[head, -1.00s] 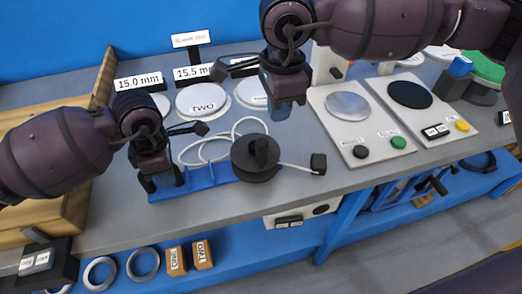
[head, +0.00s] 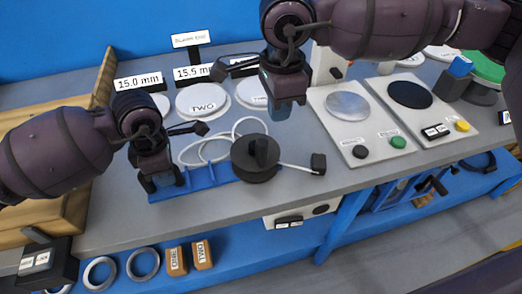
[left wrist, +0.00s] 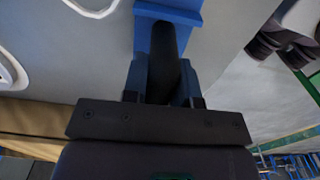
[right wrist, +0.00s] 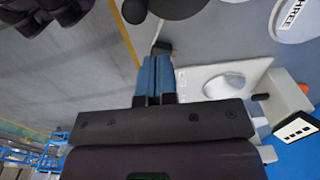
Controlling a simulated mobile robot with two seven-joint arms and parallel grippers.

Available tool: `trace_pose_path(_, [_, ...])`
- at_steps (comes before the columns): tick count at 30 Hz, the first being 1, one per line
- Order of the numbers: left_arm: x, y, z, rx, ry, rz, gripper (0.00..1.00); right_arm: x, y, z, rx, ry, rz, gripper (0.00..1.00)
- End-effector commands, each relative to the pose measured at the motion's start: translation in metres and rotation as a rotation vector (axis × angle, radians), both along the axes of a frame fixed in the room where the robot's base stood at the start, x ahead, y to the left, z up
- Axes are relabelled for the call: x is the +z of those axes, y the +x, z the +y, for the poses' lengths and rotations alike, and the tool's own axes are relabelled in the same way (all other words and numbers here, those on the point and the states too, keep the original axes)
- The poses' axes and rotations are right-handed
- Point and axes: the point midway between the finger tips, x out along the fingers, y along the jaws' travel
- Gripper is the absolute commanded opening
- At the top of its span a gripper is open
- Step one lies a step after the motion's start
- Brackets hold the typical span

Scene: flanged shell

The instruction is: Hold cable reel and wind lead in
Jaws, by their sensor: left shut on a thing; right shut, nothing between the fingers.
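The black cable reel (head: 255,162) stands on the bench at the right end of a blue base (head: 208,181). A white lead (head: 188,152) lies in loose loops behind it, and a short length runs right to a black plug (head: 318,163). My left gripper (head: 163,183) is at the base's left end, shut on a black upright grip (left wrist: 163,42) that rises from the blue base in the left wrist view. My right gripper (head: 283,108) is shut and empty, above the bench behind and right of the reel. It also shows in the right wrist view (right wrist: 157,62).
White discs (head: 202,101) with size labels stand behind. Two white panels (head: 357,125) with buttons are to the right. A wooden box (head: 75,150) is at the left. Rings (head: 143,263) and labelled blocks (head: 202,254) lie on the blue shelf below. The bench's front edge is close to the base.

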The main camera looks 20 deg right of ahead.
Motion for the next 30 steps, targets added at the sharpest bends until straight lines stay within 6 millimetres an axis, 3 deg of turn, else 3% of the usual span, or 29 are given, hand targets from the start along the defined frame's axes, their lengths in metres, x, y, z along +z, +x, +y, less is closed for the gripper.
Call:
trace_pose_path(11, [-0.001,0.000,0.000,0.000,0.000,0.002,0.00,-0.002,0.000,0.000,0.000,0.000,0.001,0.00])
trace_pose_path(30, [-0.001,0.000,0.000,0.000,0.000,0.002,0.00,-0.033,0.000,0.000,0.000,-0.001,0.002,0.00])
